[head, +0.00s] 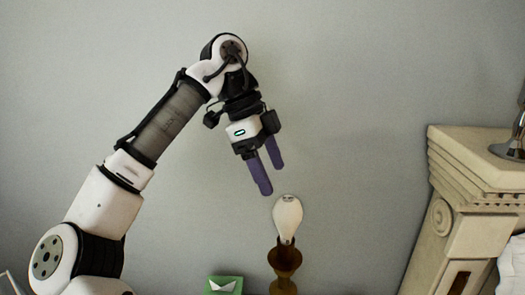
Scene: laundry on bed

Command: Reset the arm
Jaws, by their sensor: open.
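My gripper (268,175) hangs from the raised arm at the middle of the head view, with its two purple fingers pointing down and slightly right. The fingers are apart and nothing shows between them. Below the fingertips, a white bulb-shaped object (287,217) stands upright on a brown holder (284,262). In the picture, the fingertips are just above and left of the white object, and I see no contact. The lower part of the holder is cut off by the frame.
A green box (223,286) with a white mark sits at the bottom edge, left of the holder. A cream carved mantel-like piece (470,160) stands at the right, with a shiny metal object (512,148) on top. The grey wall around the arm is bare.

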